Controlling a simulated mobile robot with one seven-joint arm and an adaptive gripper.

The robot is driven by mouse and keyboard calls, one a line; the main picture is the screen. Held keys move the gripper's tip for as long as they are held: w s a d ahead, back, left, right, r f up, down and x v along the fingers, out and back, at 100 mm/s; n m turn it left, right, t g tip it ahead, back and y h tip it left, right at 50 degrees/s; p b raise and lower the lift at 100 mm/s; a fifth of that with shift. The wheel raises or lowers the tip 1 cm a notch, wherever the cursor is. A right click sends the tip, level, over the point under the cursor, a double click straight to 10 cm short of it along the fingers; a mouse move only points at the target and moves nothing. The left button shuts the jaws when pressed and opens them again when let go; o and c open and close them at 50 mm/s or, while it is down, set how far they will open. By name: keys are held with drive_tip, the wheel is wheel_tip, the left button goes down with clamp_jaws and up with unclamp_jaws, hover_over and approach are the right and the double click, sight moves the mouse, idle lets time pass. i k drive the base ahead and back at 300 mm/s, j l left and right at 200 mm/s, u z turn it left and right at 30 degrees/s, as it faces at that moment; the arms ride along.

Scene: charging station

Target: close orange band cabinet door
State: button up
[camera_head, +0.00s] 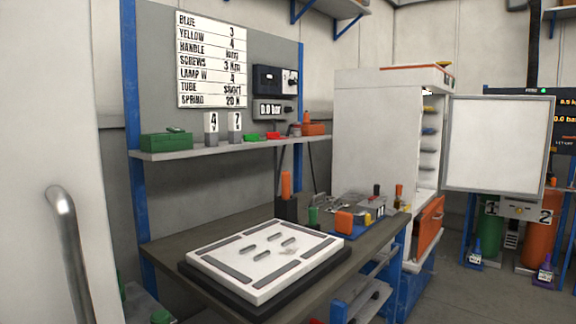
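The white cabinet (375,135) with an orange band (425,72) along its top edge stands at the back right of the workbench. Its upper door (499,145), a white panel with a grey frame, stands open and swung out to the right. Shelves (431,140) with small items show in the opening. An orange drawer or lower front (430,222) sits below and looks slightly tilted outward. My gripper is not in view.
A workbench (215,295) with a white slotted plate (265,265) and tools fills the middle. A white panel with a curved metal handle (68,235) is close at the left. Orange and green cylinders (540,243) stand at the right; floor (460,290) shows in front.

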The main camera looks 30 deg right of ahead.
sight(499, 145)
drive_tip(key=k+z, duration=0.25)
drive_tip(key=k+l+z, duration=0.1)
drive_tip(key=k+z, duration=0.2)
drive_tip(key=i+z, duration=0.1)
drive_tip(key=z, duration=1.45)
drive_tip(key=i+j, duration=0.15)
drive_tip(key=i, duration=0.25)
drive_tip(key=i+j+z, duration=0.15)
drive_tip(key=i, duration=0.25)
drive_tip(key=i+j, duration=0.2)
drive_tip(key=i, duration=0.2)
drive_tip(key=i+j, duration=0.1)
drive_tip(key=i, duration=0.6)
drive_tip(key=i+j, duration=0.15)
drive_tip(key=i, duration=0.55)
drive_tip(key=i+l+u, duration=0.1)
drive_tip(key=i, duration=0.55)
drive_tip(key=i+l+u, duration=0.1)
drive_tip(key=i, duration=0.55)
drive_tip(key=u, duration=1.3)
drive_tip(key=l+z, duration=0.4)
drive_tip(key=i+l+z, duration=0.15)
drive_tip(key=z, duration=0.25)
drive_tip(key=l, duration=0.1)
